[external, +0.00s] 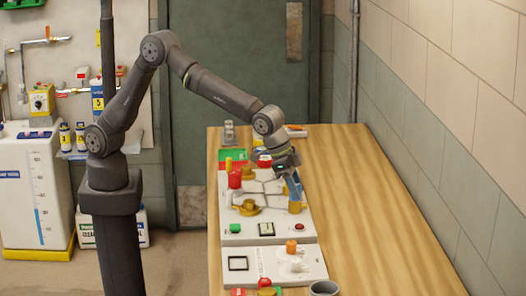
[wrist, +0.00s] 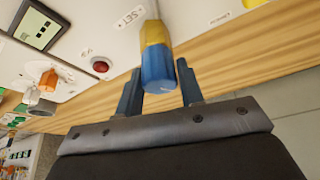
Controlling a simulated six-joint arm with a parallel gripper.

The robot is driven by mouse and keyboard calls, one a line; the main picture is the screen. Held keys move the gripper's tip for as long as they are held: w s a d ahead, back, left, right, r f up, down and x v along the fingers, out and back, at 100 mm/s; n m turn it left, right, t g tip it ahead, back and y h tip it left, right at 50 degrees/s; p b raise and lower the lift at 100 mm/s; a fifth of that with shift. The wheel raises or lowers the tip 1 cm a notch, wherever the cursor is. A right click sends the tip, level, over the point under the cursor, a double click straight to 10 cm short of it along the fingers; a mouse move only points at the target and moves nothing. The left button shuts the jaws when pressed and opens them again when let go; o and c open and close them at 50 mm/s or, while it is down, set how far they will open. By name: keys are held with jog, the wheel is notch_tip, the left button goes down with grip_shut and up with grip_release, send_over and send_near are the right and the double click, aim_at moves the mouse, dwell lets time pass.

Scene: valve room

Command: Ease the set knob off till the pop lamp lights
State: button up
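The set knob (external: 294,207), a brass-yellow post with a blue upper part, stands on the right side of the white panel (external: 228,209). In the wrist view the set knob (wrist: 157,62) is beside a "SET" label. My gripper (external: 290,182) reaches down onto it from above. In the wrist view my gripper's two fingers (wrist: 159,85) flank the blue part closely, with no clear gap on either side. A small red dome (wrist: 100,65) shows on the panel, also in the external view (external: 299,227). I cannot tell which lamp is the pop lamp or whether any is lit.
An orange-topped valve (external: 291,246) is nearer. The wooden bench (external: 370,220) is clear on the right.

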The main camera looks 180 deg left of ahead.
jog(key=c, duration=0.5)
jog(key=shift+n+g, duration=0.3)
jog(key=shift+n, duration=0.6)
jog(key=o, duration=1)
jog(key=v, duration=1.7)
jog(key=shift+r, duration=0.2)
jog(key=shift+w+d, duration=0.1)
